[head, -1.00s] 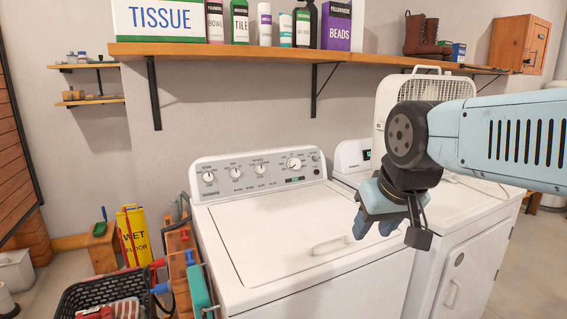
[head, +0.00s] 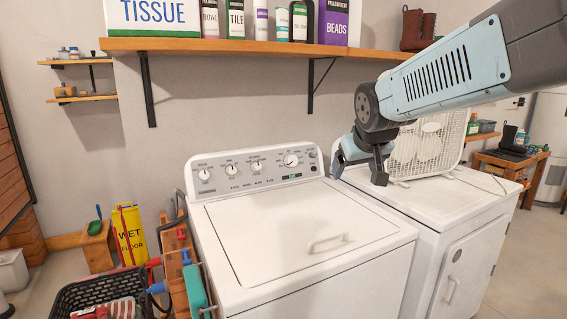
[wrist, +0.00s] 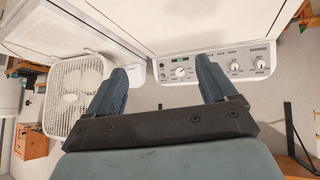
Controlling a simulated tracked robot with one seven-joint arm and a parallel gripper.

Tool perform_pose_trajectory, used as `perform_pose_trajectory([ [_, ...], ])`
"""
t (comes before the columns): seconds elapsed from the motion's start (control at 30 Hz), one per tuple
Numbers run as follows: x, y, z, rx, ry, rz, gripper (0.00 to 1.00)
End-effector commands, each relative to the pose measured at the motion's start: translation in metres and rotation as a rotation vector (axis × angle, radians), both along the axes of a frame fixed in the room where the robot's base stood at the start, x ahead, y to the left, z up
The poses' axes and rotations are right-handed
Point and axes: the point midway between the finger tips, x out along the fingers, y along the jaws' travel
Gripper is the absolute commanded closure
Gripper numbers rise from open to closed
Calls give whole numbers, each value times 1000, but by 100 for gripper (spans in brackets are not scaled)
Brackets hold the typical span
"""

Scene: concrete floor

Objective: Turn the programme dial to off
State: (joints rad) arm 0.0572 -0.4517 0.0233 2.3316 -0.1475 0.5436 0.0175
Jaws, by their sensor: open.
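The programme dial (head: 291,160) is the large white knob with a dark ring at the right part of the washer's control panel (head: 254,170). In the wrist view, which is upside down, the dial (wrist: 181,72) shows between my two fingers, beyond their tips. My gripper (head: 341,160) is just right of the panel's right end in the head view. It is open and empty, with its blue fingers spread wide in the wrist view (wrist: 162,72). It looks apart from the dial. The dial's pointer setting is too small to read.
Three smaller knobs, one being the nearest knob (head: 256,167), sit left of the dial. A white fan (head: 430,145) stands on the neighbouring machine (head: 440,200), behind my gripper. A wooden shelf (head: 240,48) with bottles hangs above. The washer lid (head: 285,225) is clear.

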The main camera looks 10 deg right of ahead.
Motion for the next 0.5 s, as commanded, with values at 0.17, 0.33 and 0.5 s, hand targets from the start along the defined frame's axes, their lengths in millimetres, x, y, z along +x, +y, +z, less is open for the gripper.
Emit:
perform_pose_trajectory([
  [0.17, 78, -9, 7, -50, -96, 31, 15],
  [0.33, 150, -15, 8, -87, -191, 77, 15],
  [0.5, 219, -18, 1, -112, -286, 134, 15],
])
